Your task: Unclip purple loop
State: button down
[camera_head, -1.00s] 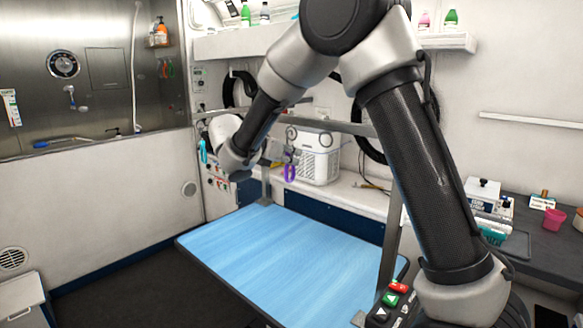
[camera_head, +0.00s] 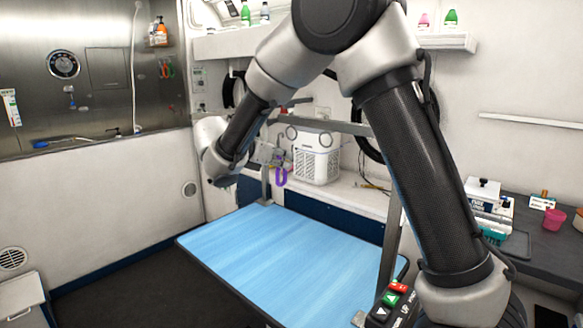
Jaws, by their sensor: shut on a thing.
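The purple loop (camera_head: 281,176) hangs upright in front of the back counter, left of the white box-shaped appliance. My gripper (camera_head: 276,161) reaches in from the left and is shut at the top of the loop. The exact grip is small and partly hidden by my wrist. The loop hangs below and to the left of the grey overhead bar (camera_head: 345,126). I cannot make out whether its clip touches anything on the bar.
The blue grooming table (camera_head: 290,255) is bare below. The white vented appliance (camera_head: 318,160) stands on the counter just right of the loop. The bar's upright post (camera_head: 391,235) rises at the table's right. A shelf with bottles (camera_head: 447,41) is above.

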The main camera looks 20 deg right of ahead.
jog(key=v, duration=0.4)
jog(key=shift+s+a+f, duration=0.1)
jog(key=shift+f, duration=0.2)
jog(key=shift+f, duration=0.1)
